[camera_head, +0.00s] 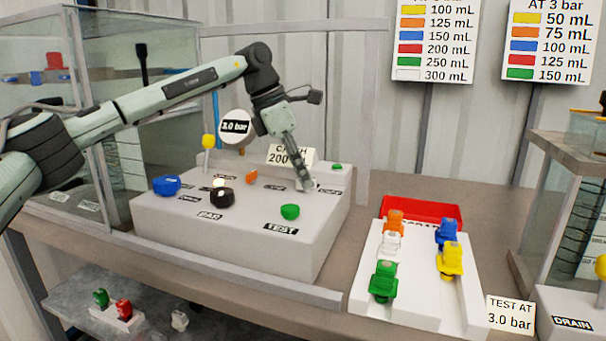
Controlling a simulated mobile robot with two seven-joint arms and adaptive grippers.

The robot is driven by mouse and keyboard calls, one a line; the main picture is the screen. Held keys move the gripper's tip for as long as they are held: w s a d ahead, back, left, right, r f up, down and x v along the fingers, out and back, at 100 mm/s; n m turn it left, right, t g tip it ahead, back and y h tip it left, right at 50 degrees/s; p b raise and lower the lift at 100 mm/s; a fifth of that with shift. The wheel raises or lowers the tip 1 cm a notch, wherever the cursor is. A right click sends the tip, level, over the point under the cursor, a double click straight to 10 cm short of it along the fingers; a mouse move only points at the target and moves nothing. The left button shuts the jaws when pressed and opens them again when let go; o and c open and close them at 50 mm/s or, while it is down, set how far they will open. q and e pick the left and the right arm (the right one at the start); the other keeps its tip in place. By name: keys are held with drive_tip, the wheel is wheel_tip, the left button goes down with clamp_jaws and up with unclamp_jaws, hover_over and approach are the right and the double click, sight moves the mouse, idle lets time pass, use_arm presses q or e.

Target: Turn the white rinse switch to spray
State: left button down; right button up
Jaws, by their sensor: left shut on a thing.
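My left gripper (306,185) reaches down onto the right part of the grey control panel (260,245). Its fingers are closed at the white rinse switch (314,184), which is mostly hidden by them. Only a little white shows at the fingertips, so I cannot tell which way the switch points. Small black labels lie on both sides of it; the one on the right (330,190) is too small to read surely. My right gripper is not in view.
The panel also carries a blue knob (166,185), a black knob (222,198), an orange switch (251,177) and a green button (290,211). A white rack (415,305) with coloured nozzles and a red tray (440,209) stand to the right. A glass tank is behind left.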

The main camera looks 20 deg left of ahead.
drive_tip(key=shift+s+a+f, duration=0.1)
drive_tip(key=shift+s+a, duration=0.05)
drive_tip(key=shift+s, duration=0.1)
use_arm(q)
drive_tip(key=shift+f+n, duration=0.1)
drive_tip(key=shift+n, duration=0.2)
drive_tip(key=n+t+b, duration=0.1)
drive_tip(key=n, duration=0.2)
drive_tip(key=shift+s+d+y+b, duration=0.1)
drive_tip(key=shift+y+b, duration=0.3)
drive_tip(key=n+t+y+b, duration=0.1)
drive_tip(key=n, duration=0.3)
drive_tip(key=shift+d+b, duration=0.1)
drive_tip(key=shift+b, duration=0.3)
drive_tip(key=shift+s+d+n+y+b, duration=0.1)
drive_tip(key=shift+n+y+b, duration=0.75)
drive_tip(key=shift+n, duration=1.45)
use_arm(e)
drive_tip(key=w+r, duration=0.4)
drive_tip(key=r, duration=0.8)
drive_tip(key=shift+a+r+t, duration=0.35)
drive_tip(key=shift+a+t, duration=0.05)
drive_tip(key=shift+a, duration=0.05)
use_arm(q)
drive_tip(key=shift+y, duration=0.25)
drive_tip(key=c, duration=1.6)
unclamp_jaws()
drive_tip(key=shift+c, duration=0.2)
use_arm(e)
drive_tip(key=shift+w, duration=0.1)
